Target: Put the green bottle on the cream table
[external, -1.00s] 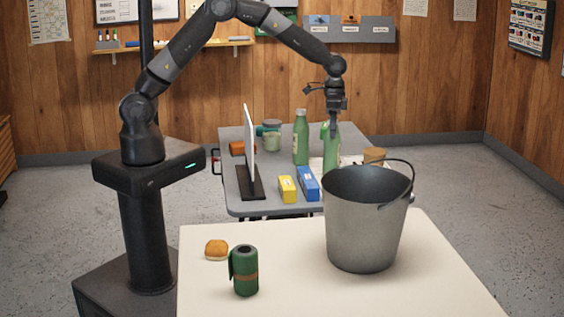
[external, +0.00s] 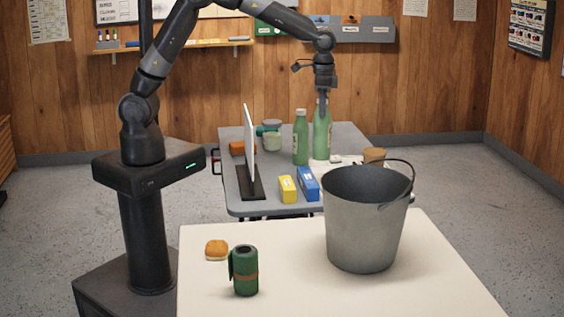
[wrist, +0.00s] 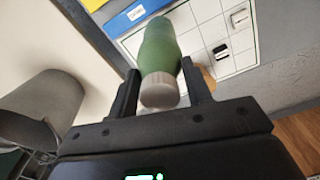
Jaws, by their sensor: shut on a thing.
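The green bottle (external: 321,142) hangs upright in my gripper (external: 322,98), over the far part of the grey table; its base looks slightly raised. In the wrist view the bottle (wrist: 158,48) shows its pale cap between the two fingers of my gripper (wrist: 160,88), which is shut on its upper part. A second green bottle (external: 301,140) stands on the grey table, just left of the held one. The cream table (external: 300,285) is in the foreground, nearer the camera.
The cream table holds a metal bucket (external: 362,225), a bun (external: 216,250) and a dark green canister (external: 244,272); its front middle is clear. The grey table (external: 243,209) holds a monitor (external: 249,145), a yellow box (external: 288,190), a blue box (external: 308,184) and a brown pot (external: 375,155).

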